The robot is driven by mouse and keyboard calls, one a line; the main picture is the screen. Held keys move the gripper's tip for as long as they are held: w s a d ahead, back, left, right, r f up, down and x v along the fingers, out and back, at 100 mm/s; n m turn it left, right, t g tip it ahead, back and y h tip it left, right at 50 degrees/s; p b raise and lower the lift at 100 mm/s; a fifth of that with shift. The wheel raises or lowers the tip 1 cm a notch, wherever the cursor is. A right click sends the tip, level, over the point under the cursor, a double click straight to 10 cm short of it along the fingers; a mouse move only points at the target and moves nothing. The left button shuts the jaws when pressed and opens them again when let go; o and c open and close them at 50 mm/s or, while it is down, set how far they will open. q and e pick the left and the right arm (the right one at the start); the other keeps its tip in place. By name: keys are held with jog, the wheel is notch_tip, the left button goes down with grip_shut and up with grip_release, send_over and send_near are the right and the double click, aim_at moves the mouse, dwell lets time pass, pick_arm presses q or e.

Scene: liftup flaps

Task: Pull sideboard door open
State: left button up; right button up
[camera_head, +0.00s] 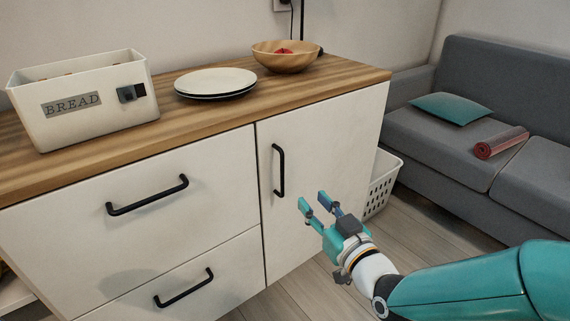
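The white sideboard (70,232) has a wooden top. Its door (330,128) is at the right end and looks closed, flush with the front. A black vertical bar handle (280,171) sits near the door's left edge. My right gripper (315,200) is in front of the door, to the right of and a little below the handle. Its two teal fingers are apart with nothing between them, and it does not touch the handle. My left gripper is not in view.
Two drawers with black handles (148,195) are left of the door. A bread box (84,98), plates (216,82) and a wooden bowl (287,56) stand on top. A white basket (383,185) stands right of the sideboard, near a grey sofa (500,115).

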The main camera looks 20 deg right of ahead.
aim_at(283, 167)
jog(key=w, duration=0.4)
jog(key=w+a, duration=0.1)
jog(key=w, duration=0.4)
jog(key=w+a, duration=0.1)
jog(key=w, duration=0.4)
jog(key=shift+w+a+f+p, duration=0.1)
jog(key=shift+f+p, duration=0.05)
jog(key=shift+p, duration=0.15)
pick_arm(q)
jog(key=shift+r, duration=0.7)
pick_arm(e)
jog(key=shift+w+a, duration=0.1)
jog(key=shift+w, duration=0.65)
grip_shut()
